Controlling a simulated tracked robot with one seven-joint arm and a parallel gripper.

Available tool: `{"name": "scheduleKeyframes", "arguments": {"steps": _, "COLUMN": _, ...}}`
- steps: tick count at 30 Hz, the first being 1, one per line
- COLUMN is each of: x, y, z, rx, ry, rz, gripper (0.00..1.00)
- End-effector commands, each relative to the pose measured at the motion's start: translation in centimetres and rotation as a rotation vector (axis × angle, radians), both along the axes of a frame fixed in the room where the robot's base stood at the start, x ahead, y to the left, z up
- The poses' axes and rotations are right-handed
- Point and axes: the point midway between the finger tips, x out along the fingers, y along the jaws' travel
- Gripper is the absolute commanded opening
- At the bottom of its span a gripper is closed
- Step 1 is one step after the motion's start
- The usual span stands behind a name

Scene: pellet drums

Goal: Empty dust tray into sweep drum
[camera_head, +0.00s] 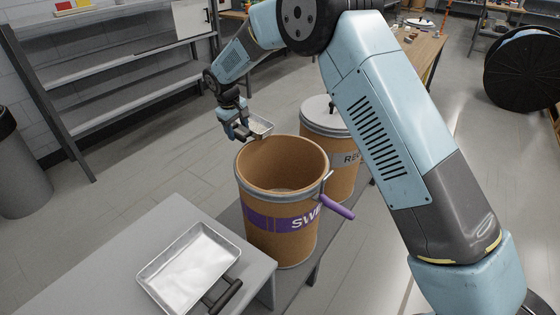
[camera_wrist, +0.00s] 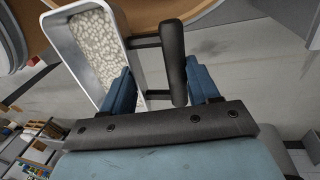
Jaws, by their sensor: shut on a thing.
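A small metal tray (camera_head: 261,125) with pale pellets in it is in my gripper (camera_head: 238,130), near the far left rim of the open sweep drum (camera_head: 268,240). The drum is brown with a purple band. In the wrist view, the fingers of my gripper (camera_wrist: 162,88) are around the tray's dark handle (camera_wrist: 172,55). The tray (camera_wrist: 60,45) shows at upper left there, with many whitish pellets. A larger shallow tray (camera_head: 150,277) with a dark handle sits on the grey table; its inside looks smooth and white. I cannot tell which tray is the dust tray.
A second drum (camera_head: 322,112) with a pale lid stands behind the sweep drum. A purple-handled tool (camera_head: 338,209) hangs at the sweep drum's right rim. A grey table (camera_head: 245,283) is at front left. Metal shelves (camera_head: 110,85) stand at the back left.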

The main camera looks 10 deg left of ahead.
Motion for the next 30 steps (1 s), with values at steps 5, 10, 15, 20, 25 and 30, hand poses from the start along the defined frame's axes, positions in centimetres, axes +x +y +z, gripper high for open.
{"name": "scheduleKeyframes", "arguments": {"steps": 5, "x": -0.5, "y": -1.1, "z": 0.8, "rx": 0.067, "ry": -0.038, "rz": 0.001, "gripper": 0.19}}
{"name": "scheduleKeyframes", "arguments": {"steps": 10, "x": -1.0, "y": -2.0, "z": 1.2, "rx": 0.141, "ry": -0.077, "rz": 0.000, "gripper": 0.19}}
{"name": "scheduleKeyframes", "arguments": {"steps": 15, "x": -1.4, "y": -2.9, "z": 1.1, "rx": 0.217, "ry": -0.117, "rz": 0.002, "gripper": 0.19}}
{"name": "scheduleKeyframes", "arguments": {"steps": 20, "x": -2.0, "y": -3.7, "z": 1.2, "rx": 0.289, "ry": -0.154, "rz": 0.002, "gripper": 0.19}}
{"name": "scheduleKeyframes", "arguments": {"steps": 25, "x": -2.6, "y": -4.6, "z": 1.9, "rx": 0.364, "ry": -0.194, "rz": 0.003, "gripper": 0.19}}
{"name": "scheduleKeyframes", "arguments": {"steps": 30, "x": -3.3, "y": -5.6, "z": 2.0, "rx": 0.438, "ry": -0.232, "rz": 0.004, "gripper": 0.19}}
